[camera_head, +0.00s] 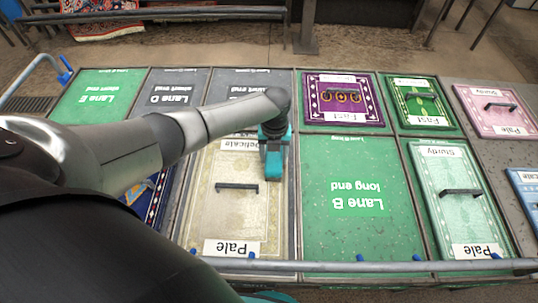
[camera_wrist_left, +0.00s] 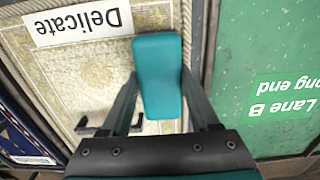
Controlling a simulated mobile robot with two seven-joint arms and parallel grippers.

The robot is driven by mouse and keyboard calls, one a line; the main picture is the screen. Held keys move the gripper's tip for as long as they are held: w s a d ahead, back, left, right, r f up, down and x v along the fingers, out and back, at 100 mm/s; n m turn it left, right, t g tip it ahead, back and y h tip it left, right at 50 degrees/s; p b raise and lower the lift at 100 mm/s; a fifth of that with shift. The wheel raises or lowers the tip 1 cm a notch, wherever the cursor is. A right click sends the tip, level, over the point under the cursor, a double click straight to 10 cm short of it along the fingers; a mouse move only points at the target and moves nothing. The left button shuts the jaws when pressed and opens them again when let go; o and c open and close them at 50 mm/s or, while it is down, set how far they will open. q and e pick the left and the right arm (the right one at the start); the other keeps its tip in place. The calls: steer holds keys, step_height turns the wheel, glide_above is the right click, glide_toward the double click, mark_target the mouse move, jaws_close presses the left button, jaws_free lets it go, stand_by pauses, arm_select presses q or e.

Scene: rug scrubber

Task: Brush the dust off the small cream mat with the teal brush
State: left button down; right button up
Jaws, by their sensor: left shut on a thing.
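The small cream mat (camera_head: 203,196) lies in the middle of the table, with "Delicate" and "Pale" labels and a dark handle (camera_head: 237,186). It also shows in the left wrist view (camera_wrist_left: 90,72), with light specks on it. My left gripper (camera_head: 274,147) is shut on the teal brush (camera_head: 273,166), at the mat's far right edge in the head view. The brush (camera_wrist_left: 158,70) sits between both fingers in the left wrist view. I cannot tell whether it touches the mat. My right gripper is not in view.
Green Lane B (camera_head: 350,235) beside the cream mat is bare apart from specks. A purple mat (camera_head: 342,118), a dark green mat (camera_head: 424,124), a pale green mat (camera_head: 453,212) and a pink mat (camera_head: 499,125) lie to the right. A rail (camera_head: 400,266) runs along the near edge.

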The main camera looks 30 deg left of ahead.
arm_select(q)
steer(key=shift+r, duration=0.15)
step_height(320, 180, up, 6)
steer(key=p, duration=0.5)
steer(key=shift+p, duration=0.4)
